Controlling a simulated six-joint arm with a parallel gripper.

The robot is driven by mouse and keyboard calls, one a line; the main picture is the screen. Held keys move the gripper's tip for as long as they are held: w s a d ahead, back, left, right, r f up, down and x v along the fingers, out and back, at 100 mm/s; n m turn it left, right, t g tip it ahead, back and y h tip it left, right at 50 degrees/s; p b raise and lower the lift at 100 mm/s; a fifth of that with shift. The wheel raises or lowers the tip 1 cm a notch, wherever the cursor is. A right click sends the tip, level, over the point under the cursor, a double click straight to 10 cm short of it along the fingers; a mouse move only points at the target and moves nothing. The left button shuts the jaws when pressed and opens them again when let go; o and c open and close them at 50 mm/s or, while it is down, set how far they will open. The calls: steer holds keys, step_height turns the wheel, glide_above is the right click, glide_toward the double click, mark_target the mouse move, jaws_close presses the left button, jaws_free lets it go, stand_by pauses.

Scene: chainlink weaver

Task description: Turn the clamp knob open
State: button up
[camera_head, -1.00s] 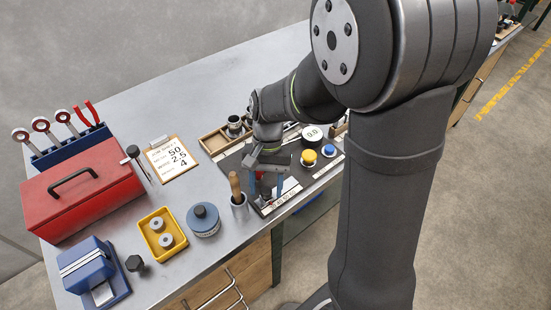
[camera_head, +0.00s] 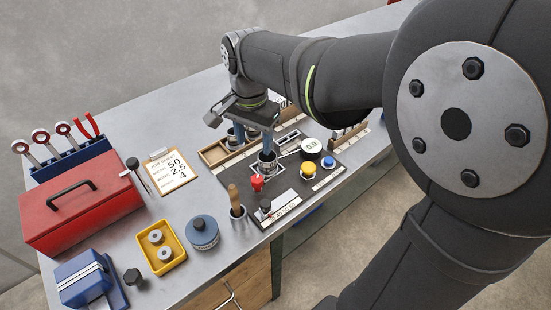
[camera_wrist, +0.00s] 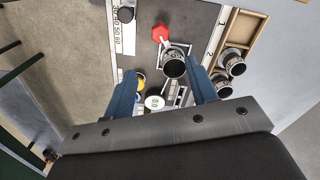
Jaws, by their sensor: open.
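The red clamp knob (camera_head: 257,183) stands on the dark panel, just in front of a metal cup (camera_head: 267,165) in a small square frame. In the wrist view the red knob (camera_wrist: 160,34) is at the upper middle, with the cup (camera_wrist: 173,66) below it. My gripper (camera_head: 253,138) is open, its blue fingers pointing down above the back of the panel, behind the red knob and apart from it. In the wrist view the fingertips (camera_wrist: 163,76) flank the cup's picture area, with nothing visibly held. Whether the knob is tight or loose cannot be told.
A yellow button (camera_head: 308,169), a blue button (camera_head: 328,162) and a round dial (camera_head: 311,147) are to the right. A black knob (camera_head: 265,205) and a wooden-handled tool (camera_head: 234,195) are in front. A wooden tray (camera_head: 215,154) with cups lies at the back left.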

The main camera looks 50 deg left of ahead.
mark_target(257, 178)
step_height(257, 178, down, 14)
steer(key=shift+r, duration=0.1)
steer(key=shift+c, duration=0.2)
steer(key=c, duration=0.9)
